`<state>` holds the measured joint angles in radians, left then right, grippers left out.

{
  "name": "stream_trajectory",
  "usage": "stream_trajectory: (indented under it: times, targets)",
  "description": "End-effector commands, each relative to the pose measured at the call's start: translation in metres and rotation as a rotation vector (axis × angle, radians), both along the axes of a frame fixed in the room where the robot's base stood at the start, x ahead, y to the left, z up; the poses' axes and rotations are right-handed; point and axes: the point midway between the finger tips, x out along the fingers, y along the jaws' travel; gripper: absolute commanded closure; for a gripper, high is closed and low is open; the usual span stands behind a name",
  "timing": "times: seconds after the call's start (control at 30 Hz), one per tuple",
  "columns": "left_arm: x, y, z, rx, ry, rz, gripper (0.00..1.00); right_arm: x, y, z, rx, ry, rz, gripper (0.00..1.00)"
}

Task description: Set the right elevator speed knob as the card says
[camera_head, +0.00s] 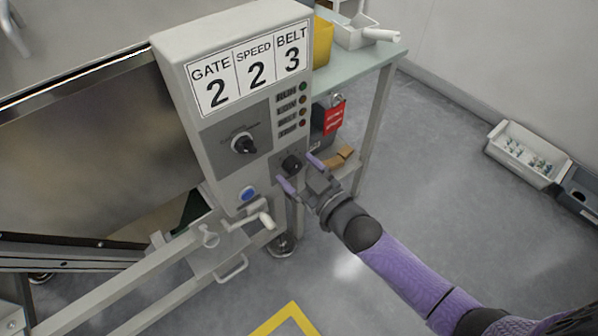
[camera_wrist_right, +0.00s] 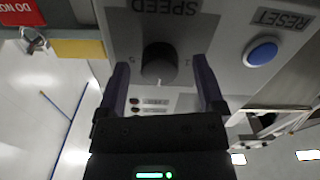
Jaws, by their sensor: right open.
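The card (camera_head: 250,72) on the grey control box reads GATE 2, SPEED 2, BELT 3. The black speed knob (camera_head: 292,163) is low on the box's right side. In the right wrist view the knob (camera_wrist_right: 158,62) sits under an upside-down SPEED label, with a small white mark at its lower edge; its scale digits are too small to read surely. My right gripper (camera_head: 298,171) is open, with purple fingers. In the wrist view its fingers (camera_wrist_right: 161,72) stand on either side of the knob, with gaps between. My left gripper is not in view.
A larger selector knob (camera_head: 243,144) is left of the speed knob. A blue RESET button (camera_head: 248,193) is below; it shows in the wrist view (camera_wrist_right: 262,53). A crank handle (camera_head: 262,218) juts out below the box. A red tag (camera_head: 335,117) hangs to the right.

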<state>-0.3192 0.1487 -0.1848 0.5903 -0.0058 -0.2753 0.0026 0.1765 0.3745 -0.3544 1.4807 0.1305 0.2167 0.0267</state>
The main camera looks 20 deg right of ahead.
Motion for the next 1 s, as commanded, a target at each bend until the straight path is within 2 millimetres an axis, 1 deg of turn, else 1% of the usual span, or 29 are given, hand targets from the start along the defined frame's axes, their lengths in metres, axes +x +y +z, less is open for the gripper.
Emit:
stream_trajectory:
  times: [0.1,0.13,0.17,0.2,0.27,0.3,0.37,0.4,0.47,0.5,0.53,0.77,1.0]
  targets:
    - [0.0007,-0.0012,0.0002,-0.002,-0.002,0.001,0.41,-0.0002,0.0,0.0005,0.0,0.0,0.0,0.13]
    - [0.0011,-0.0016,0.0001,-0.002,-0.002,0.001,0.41,-0.0002,0.0,0.0005,0.0,0.0,0.0,0.17]
    - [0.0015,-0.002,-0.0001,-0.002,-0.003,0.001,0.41,-0.0002,0.0,0.0005,0.0,0.0,0.0,0.23]
    - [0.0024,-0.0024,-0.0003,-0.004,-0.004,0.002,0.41,-0.0003,0.0,0.0004,0.0,0.0,0.0,0.32]
    - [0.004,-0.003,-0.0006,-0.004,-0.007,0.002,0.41,-0.0003,0.0,0.0004,0.0,0.0,0.0,0.44]
    - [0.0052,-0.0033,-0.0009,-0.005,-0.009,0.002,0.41,-0.0003,0.0,0.0004,0.0,0.0,0.0,0.53]
    - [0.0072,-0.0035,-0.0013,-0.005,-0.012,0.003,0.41,-0.0004,-0.0001,0.0004,0.0,0.0,0.0,0.66]
    - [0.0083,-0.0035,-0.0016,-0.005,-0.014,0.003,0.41,-0.0004,-0.0001,0.0003,0.0,0.0,0.0,0.74]
    - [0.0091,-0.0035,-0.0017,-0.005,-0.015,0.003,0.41,-0.0004,-0.0001,0.0003,0.0,0.0,0.0,0.87]
    - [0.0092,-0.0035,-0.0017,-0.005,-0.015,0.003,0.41,-0.0005,-0.0001,0.0003,0.0,0.0,0.0,0.95]
    - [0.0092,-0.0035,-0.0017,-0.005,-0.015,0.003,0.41,-0.0005,-0.0001,0.0003,0.0,0.0,0.0,1.0]
    - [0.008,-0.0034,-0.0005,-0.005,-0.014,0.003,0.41,-0.0005,-0.0001,0.0006,-0.017,-0.006,0.0,1.0]
    - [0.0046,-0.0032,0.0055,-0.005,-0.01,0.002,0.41,-0.0006,0.0001,0.0015,-0.126,-0.046,0.0,1.0]
